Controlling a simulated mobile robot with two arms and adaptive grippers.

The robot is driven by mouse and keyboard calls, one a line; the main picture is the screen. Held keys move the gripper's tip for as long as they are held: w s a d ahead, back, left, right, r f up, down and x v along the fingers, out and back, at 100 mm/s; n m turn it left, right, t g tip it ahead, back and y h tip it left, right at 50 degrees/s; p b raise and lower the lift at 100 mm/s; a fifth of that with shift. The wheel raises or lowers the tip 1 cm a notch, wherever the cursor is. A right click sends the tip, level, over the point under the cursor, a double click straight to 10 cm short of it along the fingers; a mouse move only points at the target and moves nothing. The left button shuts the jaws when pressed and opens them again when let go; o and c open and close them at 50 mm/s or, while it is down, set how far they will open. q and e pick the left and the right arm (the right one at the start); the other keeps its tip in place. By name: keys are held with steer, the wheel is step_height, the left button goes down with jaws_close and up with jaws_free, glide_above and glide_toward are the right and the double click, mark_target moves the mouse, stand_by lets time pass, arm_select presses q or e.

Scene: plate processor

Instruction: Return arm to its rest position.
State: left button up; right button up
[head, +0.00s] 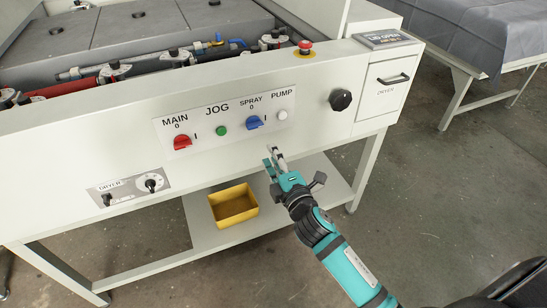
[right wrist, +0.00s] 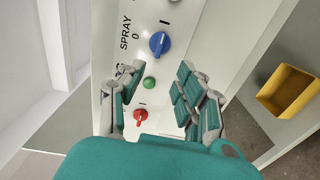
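My right gripper (head: 273,156) is in front of the white machine's front panel, just below the blue spray knob (head: 254,122) and the white pump button (head: 282,115). In the right wrist view its two fingers (right wrist: 156,78) are spread apart with nothing between them. The blue knob (right wrist: 159,43), green jog button (right wrist: 149,83) and red main knob (right wrist: 141,115) show beyond them. My right arm reaches in from the lower right of the head view. My left gripper is not in view.
A yellow bin (head: 234,205) sits on the shelf below the panel. A cloth-covered table (head: 470,35) stands at the upper right. The floor at right is clear.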

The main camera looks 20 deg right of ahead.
stand_by(0.4)
steer(key=s+d+f+m+g, duration=0.1)
steer(key=s+f+m+g, duration=0.2)
steer(key=f, duration=0.9)
steer(key=s+f+m+g, duration=0.25)
steer(key=s+f, duration=0.25)
steer(key=f, duration=0.7)
steer(key=s+d+f+m+g, duration=0.1)
steer(key=s+f+m+g, duration=0.2)
steer(key=f, duration=0.8)
steer(key=s+f+m+g, duration=0.2)
steer(key=s+f, duration=0.4)
steer(key=s, duration=0.6)
steer(key=s+d+f+m+g, duration=0.1)
steer(key=s+f+m+g, duration=0.2)
steer(key=s+f, duration=0.4)
steer(key=s+f+m+g, duration=0.2)
steer(key=s+f, duration=0.5)
steer(key=s, duration=1.1)
steer(key=shift+s+d+f+g+h, duration=0.2)
steer(key=shift+f+g+h, duration=0.1)
steer(key=shift+g, duration=0.45)
